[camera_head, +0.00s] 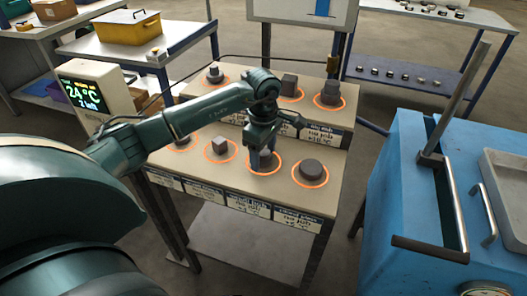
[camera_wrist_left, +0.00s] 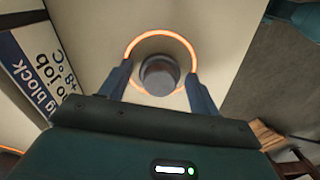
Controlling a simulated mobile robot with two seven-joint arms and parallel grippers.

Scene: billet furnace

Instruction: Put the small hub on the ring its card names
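My left gripper (camera_head: 264,160) is over the third ring from the left in the front row of the stand. Its fingers (camera_wrist_left: 160,90) are open. A round grey piece (camera_wrist_left: 159,75) lies between them inside a glowing orange ring (camera_wrist_left: 160,33), with a gap on each side. The head view mostly hides this piece behind the fingers, and I cannot tell whether it is the small hub. A stepped round piece (camera_head: 214,75) stands on the back left ring, and another (camera_head: 331,92) on the back right ring. The cards (camera_head: 247,203) are too small to read fully. My right gripper is not in view.
The front row also holds a small block (camera_head: 220,146) and a wide disc (camera_head: 310,168) on rings. A display (camera_head: 85,95) reads 24 °C. A blue machine (camera_head: 400,175) with a tray stands right. A yellow box (camera_head: 128,27) sits on the left bench.

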